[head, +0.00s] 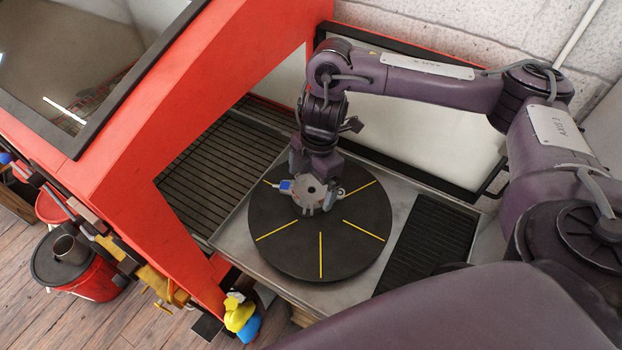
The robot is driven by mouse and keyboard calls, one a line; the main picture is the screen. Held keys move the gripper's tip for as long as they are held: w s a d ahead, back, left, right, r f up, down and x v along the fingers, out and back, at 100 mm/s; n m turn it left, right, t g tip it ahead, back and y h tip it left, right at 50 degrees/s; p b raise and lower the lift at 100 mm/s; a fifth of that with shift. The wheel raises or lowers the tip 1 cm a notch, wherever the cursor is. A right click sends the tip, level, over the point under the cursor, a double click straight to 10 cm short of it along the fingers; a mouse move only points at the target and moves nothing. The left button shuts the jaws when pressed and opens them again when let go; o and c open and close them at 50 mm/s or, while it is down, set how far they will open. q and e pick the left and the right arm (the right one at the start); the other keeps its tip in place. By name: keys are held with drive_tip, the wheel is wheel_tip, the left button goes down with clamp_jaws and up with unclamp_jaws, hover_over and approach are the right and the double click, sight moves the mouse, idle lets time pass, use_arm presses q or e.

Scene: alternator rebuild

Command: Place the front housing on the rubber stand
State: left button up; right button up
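My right gripper (316,178) points down over a black round plate (280,250) with yellow radial lines. A small grey, round metal part with a central hole, which looks like the front housing (311,188), is at its fingertips. The gripper appears shut on it; the far side of the grip is hidden by the wrist and the part. The housing is over the back half of the plate; I cannot tell whether it touches it. A black ribbed mat (428,243) lies to the right on the metal tray. I cannot tell which black surface is the rubber stand. My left gripper is not in view.
A grey metal tray (235,252) carries the plate and mat. A red cabinet frame (150,130) with a slatted grate (215,175) stands left. A raised white panel with a black frame (430,140) is behind.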

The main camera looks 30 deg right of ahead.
sight(317, 187)
drive_tip(key=shift+w+d+r, duration=0.1)
drive_tip(key=shift+r, duration=0.45)
wheel_tip(317, 187, up, 11)
drive_tip(key=d+p, duration=0.1)
drive_tip(key=p, duration=0.1)
drive_tip(key=shift+d+p, duration=0.3)
